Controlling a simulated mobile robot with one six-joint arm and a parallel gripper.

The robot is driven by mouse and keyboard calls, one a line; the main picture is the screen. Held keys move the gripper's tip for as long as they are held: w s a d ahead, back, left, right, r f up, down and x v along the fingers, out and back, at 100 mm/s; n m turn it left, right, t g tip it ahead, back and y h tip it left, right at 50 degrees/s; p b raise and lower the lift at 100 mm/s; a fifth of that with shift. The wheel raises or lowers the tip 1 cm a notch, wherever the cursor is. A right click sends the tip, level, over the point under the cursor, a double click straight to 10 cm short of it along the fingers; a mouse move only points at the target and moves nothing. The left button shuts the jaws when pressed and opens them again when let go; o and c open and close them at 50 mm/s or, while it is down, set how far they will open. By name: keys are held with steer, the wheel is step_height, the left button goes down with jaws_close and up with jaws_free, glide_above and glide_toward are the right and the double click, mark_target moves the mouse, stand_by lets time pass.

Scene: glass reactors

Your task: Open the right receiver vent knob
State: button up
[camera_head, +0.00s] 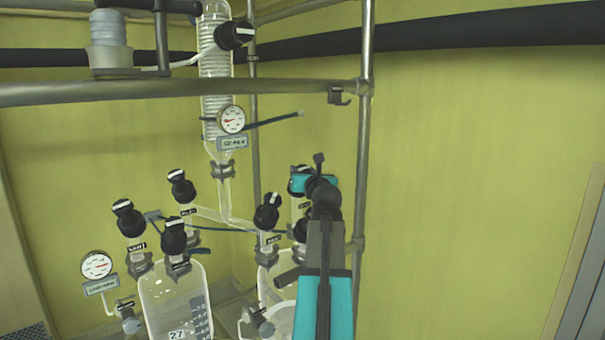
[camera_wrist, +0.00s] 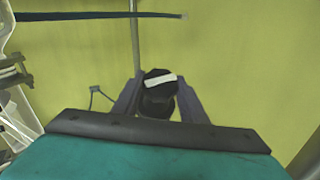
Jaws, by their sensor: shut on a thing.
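The right receiver vent knob is black with a white bar on its top. In the wrist view the knob (camera_wrist: 158,97) sits between the two fingers of my gripper (camera_wrist: 160,104), which are shut on its sides. The white bar lies nearly crosswise, tilted slightly up to the right. In the head view my gripper (camera_head: 312,184) is at the upper right of the right receiver (camera_head: 275,285), and my arm covers most of the knob and part of the vessel.
Another black knob (camera_head: 267,212) stands close to the left of my arm. The left receiver (camera_head: 172,295) carries several black knobs. A vertical metal post (camera_head: 364,150) rises just right of my gripper. A gauge (camera_head: 231,119) hangs above. The right side is open before the yellow wall.

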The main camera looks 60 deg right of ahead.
steer(key=shift+w+r+y+b, duration=0.15)
steer(key=shift+y+b, duration=0.15)
steer(key=shift+b, duration=0.1)
steer(key=n+t+y+b, duration=0.1)
steer(key=n+t+b, duration=0.1)
steer(key=b, duration=0.2)
steer(key=shift+d+n+y, duration=0.15)
steer(key=shift+n+y, duration=0.15)
steer(key=shift+n+t+y+b, duration=0.3)
steer(key=shift+n+b, duration=0.2)
steer(key=shift+b, duration=0.35)
steer(key=shift+n+t+y+b, duration=0.3)
steer(key=shift+n+y+b, duration=0.1)
steer(key=shift+n+b, duration=0.15)
steer(key=shift+d+r+n+t+y+b, duration=0.1)
steer(key=shift+n+t+y+b, duration=0.25)
steer(key=shift+n+y+b, duration=0.45)
steer(key=shift+r+n+t+y+b, duration=0.1)
steer(key=shift+n+t+y+b, duration=0.3)
steer(key=shift+n+y, duration=1.7)
steer(key=shift+n, duration=0.05)
steer(key=shift+a, duration=0.2)
